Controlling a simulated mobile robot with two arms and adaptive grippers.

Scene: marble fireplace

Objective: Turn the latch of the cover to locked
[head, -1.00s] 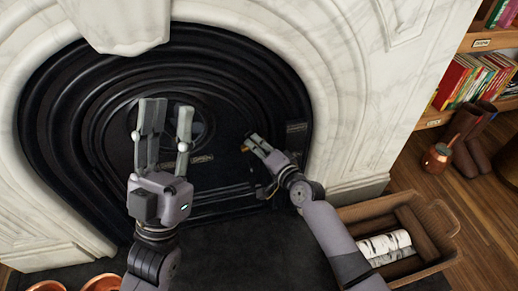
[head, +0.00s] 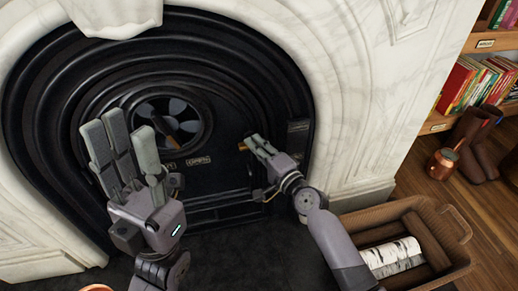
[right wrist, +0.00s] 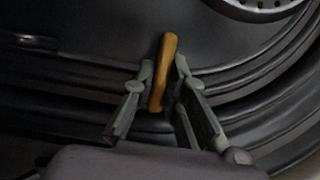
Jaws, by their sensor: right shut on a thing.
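The black arched cover (head: 225,110) fills the marble fireplace opening. Its latch, a brass-coloured bar (right wrist: 166,50), stands nearly upright in the right wrist view, its top leaning slightly right. In the head view, only a small brass bit of the latch (head: 242,146) shows at the tips of my right gripper (head: 252,142). My left gripper (head: 125,137) is open and empty, in front of the cover's left part.
A round vent (head: 170,122) with a brown handle lies left of the latch. Small plates (head: 198,161) (head: 298,127) are on the cover; I cannot read them surely. A log basket (head: 435,220), copper pot (head: 442,161), boots and bookshelf stand at right.

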